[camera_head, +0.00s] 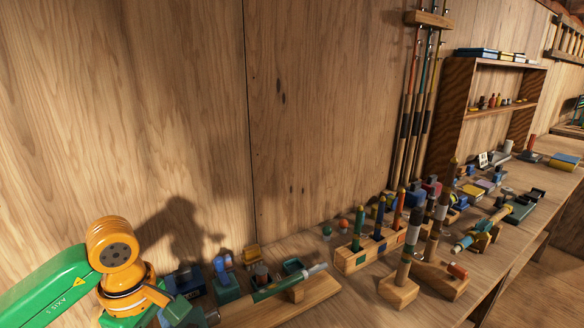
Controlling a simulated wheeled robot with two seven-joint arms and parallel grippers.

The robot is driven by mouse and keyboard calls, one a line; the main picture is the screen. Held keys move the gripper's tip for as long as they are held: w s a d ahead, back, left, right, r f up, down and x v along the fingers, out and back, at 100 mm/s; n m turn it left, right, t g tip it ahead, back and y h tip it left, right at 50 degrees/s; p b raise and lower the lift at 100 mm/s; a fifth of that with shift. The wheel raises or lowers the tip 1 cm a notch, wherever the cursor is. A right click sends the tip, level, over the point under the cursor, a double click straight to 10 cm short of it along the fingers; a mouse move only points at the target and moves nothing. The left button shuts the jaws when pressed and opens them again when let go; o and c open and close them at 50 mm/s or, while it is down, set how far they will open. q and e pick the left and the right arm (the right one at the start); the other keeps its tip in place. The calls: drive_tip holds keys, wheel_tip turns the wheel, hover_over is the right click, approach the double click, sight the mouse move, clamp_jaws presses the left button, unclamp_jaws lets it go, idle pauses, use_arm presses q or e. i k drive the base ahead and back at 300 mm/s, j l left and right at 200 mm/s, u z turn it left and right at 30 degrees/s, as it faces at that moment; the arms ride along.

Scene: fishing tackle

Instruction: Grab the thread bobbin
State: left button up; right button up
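I cannot single out the thread bobbin among the many small items on the bench. My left arm comes in at the lower left, green with orange joints, in front of the wall. Its gripper fingers do not show. My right gripper and arm are not in view.
A rod on a wooden stand (290,300) lies at the front. A wooden rack (352,262) holds upright colored pieces. Tall fishing rods (412,110) lean on the wall beside a shelf (462,105). The bench (345,305) is crowded toward the back right.

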sight(261, 272)
drive_tip(key=k, duration=1.3)
